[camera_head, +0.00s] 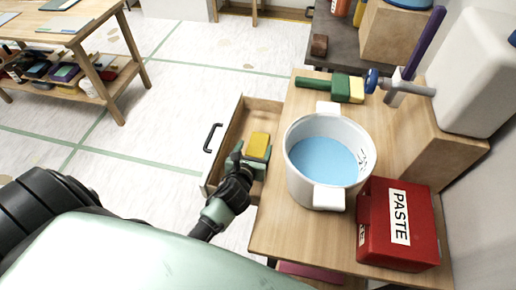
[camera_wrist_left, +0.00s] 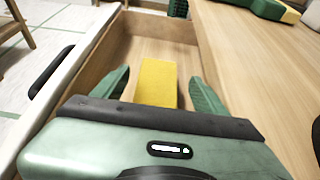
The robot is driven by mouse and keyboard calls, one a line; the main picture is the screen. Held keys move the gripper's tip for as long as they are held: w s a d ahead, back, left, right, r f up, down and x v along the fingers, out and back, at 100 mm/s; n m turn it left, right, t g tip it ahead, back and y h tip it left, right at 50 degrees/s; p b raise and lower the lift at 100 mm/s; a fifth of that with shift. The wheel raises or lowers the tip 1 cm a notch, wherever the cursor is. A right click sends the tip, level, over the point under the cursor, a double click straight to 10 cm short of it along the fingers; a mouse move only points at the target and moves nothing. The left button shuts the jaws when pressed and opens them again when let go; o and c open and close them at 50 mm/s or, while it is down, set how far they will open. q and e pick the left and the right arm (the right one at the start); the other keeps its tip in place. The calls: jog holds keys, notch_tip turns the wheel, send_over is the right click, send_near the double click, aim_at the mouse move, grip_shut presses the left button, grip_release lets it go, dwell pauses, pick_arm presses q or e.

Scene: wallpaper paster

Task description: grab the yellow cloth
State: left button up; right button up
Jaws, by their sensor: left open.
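The yellow cloth (camera_head: 259,142) lies in the open drawer (camera_head: 236,126) as a small, flat yellow block. In the left wrist view the cloth (camera_wrist_left: 157,80) sits between the two green fingers of my left gripper (camera_wrist_left: 160,78), with a gap on each side. My left gripper (camera_head: 253,157) is open and reaches into the drawer at the near end of the cloth. The near end of the cloth is partly hidden by the gripper body in the left wrist view. My right gripper is not in view.
Right of the drawer, the wooden table (camera_head: 275,237) holds a white pot (camera_head: 305,168) with blue liquid, a red PASTE box (camera_head: 430,238) and a green-handled brush (camera_head: 340,87). The drawer's dark handle (camera_head: 212,137) is on its left. Open floor lies farther left.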

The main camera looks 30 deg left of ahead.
aim_at(258, 143)
pick_arm(q)
jog(key=shift+w+a+f, duration=0.1)
jog(key=shift+w+f, duration=0.2)
jog(key=shift+f, duration=0.25)
jog(key=shift+w+a+f, duration=0.1)
jog(key=shift+w+f, duration=0.15)
jog(key=shift+f, duration=0.25)
jog(key=shift+w+f, duration=0.2)
jog(key=shift+w, duration=0.3)
jog(key=b+x, duration=0.1)
jog(key=x, duration=0.4)
jog(key=shift+w+a+f, duration=0.1)
jog(key=shift+w+f, duration=0.05)
jog(key=shift+f, duration=0.05)
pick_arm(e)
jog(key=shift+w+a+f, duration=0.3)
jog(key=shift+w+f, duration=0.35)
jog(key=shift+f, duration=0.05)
pick_arm(q)
jog(key=shift+c, duration=0.3)
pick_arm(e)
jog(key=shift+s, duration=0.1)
pick_arm(q)
jog(key=c, duration=1.1)
jog(key=shift+o, duration=0.2)
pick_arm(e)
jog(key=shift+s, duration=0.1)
